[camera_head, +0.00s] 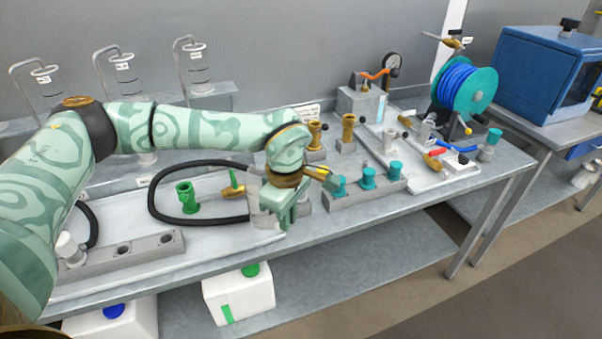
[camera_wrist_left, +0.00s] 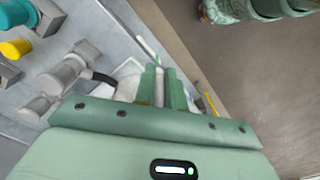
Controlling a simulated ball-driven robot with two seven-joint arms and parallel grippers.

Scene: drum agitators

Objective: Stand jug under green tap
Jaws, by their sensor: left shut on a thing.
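The jug looks like a translucent grey vessel (camera_head: 254,192), partly hidden behind my left gripper (camera_head: 284,212) in the head view. My left gripper points down over the front edge of the bench and is shut on the jug. In the left wrist view, a pale part of the jug (camera_wrist_left: 129,72) shows beside the gripper's fingers (camera_wrist_left: 164,88). I cannot tell whether its base touches the bench. The green tap (camera_head: 234,182), brass with a green lever, is just left of the jug. My right gripper is not in view.
A black hose (camera_head: 155,203) loops around a green fitting (camera_head: 187,198). A grey block with holes (camera_head: 125,249) lies front left. Teal-topped fittings (camera_head: 367,178) stand on a block to the right. A white canister (camera_head: 240,297) is below the bench. Clear tray surface lies left of the gripper.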

